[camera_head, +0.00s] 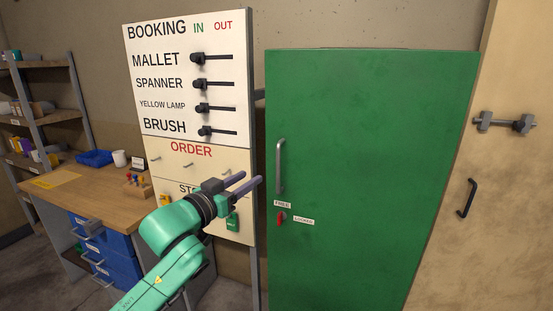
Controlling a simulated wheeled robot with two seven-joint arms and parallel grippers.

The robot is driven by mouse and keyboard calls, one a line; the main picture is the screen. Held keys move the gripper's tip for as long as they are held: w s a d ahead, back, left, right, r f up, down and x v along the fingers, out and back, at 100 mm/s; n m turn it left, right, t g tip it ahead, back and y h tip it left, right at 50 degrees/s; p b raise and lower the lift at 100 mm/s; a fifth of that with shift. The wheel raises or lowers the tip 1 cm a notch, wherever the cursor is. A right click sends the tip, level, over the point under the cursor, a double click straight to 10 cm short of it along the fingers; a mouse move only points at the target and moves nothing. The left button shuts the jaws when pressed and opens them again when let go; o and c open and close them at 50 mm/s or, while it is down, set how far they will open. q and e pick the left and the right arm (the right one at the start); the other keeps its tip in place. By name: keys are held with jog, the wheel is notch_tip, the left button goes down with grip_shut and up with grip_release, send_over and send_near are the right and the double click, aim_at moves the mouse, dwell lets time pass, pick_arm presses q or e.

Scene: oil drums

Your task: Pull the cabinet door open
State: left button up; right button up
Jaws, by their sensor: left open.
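The green cabinet door (370,170) stands shut in the middle right of the head view. Its vertical metal handle (280,166) is near the door's left edge. Below the handle sit a small label and a red latch (281,218), with another small label beside it. My left gripper (249,182) is open and empty, its two dark fingers pointing right toward the handle. In the picture it is just left of the handle and appears apart from it. My right gripper is not in view.
A booking board (186,75) with several black sliding knobs stands behind my left arm. A wooden workbench (95,198) with blue drawers and a shelf (45,110) are at left. A tan door (500,200) with a dark handle is at right.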

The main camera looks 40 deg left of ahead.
aim_at(277, 162)
pick_arm(q)
jog(key=w+p, duration=0.1)
jog(key=w, duration=0.4)
jog(key=w+a+p, duration=0.1)
jog(key=w, duration=0.4)
jog(key=w+p, duration=0.1)
jog(key=w, duration=0.3)
jog(key=shift+w+a+f, duration=0.2)
jog(key=shift+w+a, duration=0.15)
jog(key=shift+w, duration=0.05)
jog(key=shift+s, duration=0.15)
grip_shut()
dwell(0.3)
